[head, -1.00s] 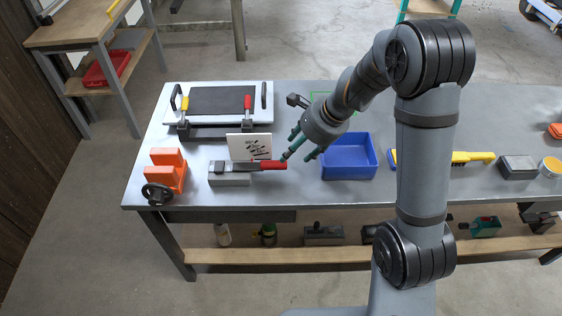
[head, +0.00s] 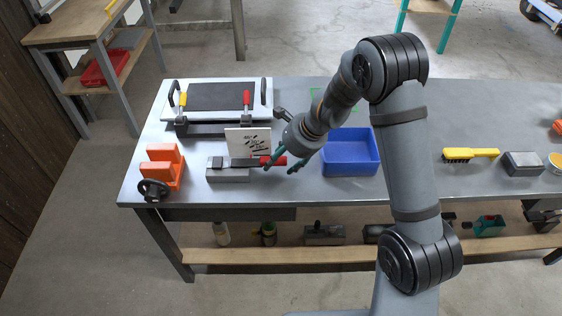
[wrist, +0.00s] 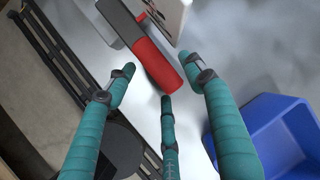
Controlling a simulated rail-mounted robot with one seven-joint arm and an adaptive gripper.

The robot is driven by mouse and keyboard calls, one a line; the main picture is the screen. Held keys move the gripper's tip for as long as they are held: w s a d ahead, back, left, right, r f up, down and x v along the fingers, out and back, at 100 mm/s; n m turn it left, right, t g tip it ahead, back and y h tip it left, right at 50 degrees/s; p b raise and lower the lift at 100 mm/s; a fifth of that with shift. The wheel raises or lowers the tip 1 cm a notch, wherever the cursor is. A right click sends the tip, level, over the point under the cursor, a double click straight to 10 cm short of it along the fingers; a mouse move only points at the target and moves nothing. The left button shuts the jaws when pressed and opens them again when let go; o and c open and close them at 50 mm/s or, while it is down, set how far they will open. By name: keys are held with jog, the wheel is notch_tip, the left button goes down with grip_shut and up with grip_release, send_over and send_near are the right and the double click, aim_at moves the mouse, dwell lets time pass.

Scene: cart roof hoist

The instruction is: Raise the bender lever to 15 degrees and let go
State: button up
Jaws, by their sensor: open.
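The bender (head: 228,175) is a grey block near the front edge of the bench, with a dark lever bar (head: 243,162) lying roughly level along its top. The bar ends in a red handle (head: 266,160) pointing right. The red handle (wrist: 155,62) also shows in the wrist view, in the space between the fingertips. My gripper (head: 280,167) has green fingers, spread open around the handle's end. In the wrist view my gripper (wrist: 157,74) shows fingers on both sides of the handle and one below it. No grip on the handle is visible; contact is unclear.
A white card with dark marks (head: 248,143) stands just behind the lever. A blue bin (head: 350,168) is close on the right. An orange vise-like block (head: 164,166) stands left. A clamped board (head: 222,97) lies behind.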

jog(key=shift+c, duration=1.4)
grip_shut()
